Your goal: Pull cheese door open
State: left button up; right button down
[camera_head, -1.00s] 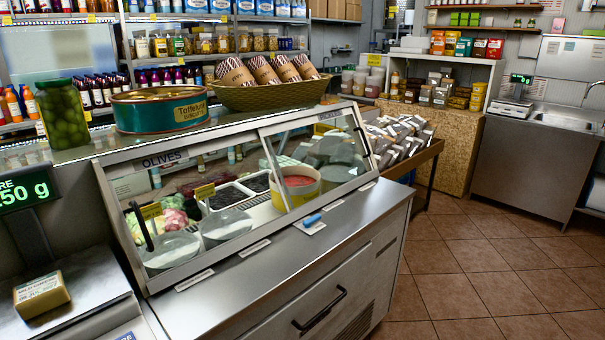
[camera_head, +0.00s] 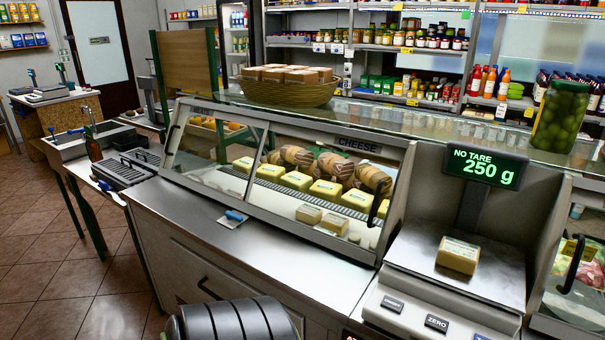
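The cheese case (camera_head: 358,144), labelled CHEESE, stands in the middle of the view. Its sloping glass front has a left pane (camera_head: 215,145) and a right pane (camera_head: 290,205) that meet at a slanted frame bar. A black curved handle (camera_head: 380,198) sits near the right edge of the right pane. The glass front looks closed. Behind it lie yellow cheese blocks (camera_head: 326,191), smaller wrapped pieces (camera_head: 308,214) and round netted pieces (camera_head: 335,167).
A scale (camera_head: 450,290) reading 250 g, with a wrapped block (camera_head: 457,255) on it, stands right of the case. A steel counter (camera_head: 250,245) runs in front, with a small blue-handled tool (camera_head: 234,216) on it. Tiled floor (camera_head: 60,240) is open at left.

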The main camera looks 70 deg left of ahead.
aim_at(387, 150)
jog(key=u, duration=2.15)
jog(key=l+z, duration=0.15)
jog(key=l, duration=0.35)
jog(key=i+l+z, duration=0.15)
jog(key=l, duration=0.3)
